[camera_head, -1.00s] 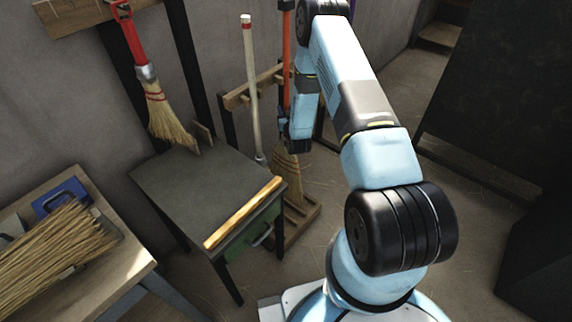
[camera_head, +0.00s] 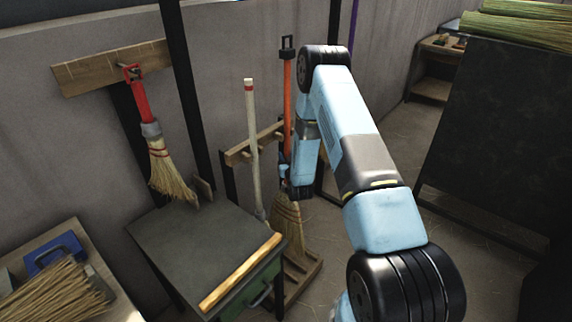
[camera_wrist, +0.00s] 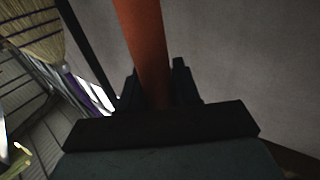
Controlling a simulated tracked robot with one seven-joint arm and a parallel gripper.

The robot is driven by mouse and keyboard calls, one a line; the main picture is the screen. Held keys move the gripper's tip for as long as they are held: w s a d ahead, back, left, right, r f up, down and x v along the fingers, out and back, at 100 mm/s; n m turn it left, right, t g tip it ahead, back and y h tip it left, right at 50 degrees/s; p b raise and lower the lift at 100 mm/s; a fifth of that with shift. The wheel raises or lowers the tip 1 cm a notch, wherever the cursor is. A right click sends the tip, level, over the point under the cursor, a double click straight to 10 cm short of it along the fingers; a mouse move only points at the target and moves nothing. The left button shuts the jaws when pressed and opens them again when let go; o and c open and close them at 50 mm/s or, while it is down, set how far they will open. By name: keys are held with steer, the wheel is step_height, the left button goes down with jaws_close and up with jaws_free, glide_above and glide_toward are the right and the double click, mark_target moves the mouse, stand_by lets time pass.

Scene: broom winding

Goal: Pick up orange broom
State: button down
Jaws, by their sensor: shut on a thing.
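The orange broom (camera_head: 287,102) stands upright at the wooden rack in the head view, with a black hanging loop on top and straw bristles (camera_head: 288,228) at the rack's foot. My gripper (camera_head: 284,172) is at the lower part of its handle, above the bristles. In the wrist view the orange handle (camera_wrist: 143,45) runs down between the dark fingers of my gripper (camera_wrist: 158,90), which is shut on it. My wrist hides part of the handle in the head view. I cannot tell whether the broom is clear of the rack's base.
A white-handled broom (camera_head: 252,150) stands just left in the rack (camera_head: 240,152). A red-handled broom (camera_head: 140,97) hangs on the wall. A dark table (camera_head: 195,245) is in front of the rack.

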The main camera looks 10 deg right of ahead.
steer(key=shift+r, duration=1.15)
steer(key=s+d, duration=1.1)
steer(key=s, duration=0.5)
steer(key=shift+d, duration=0.2)
steer(key=shift+w, duration=0.1)
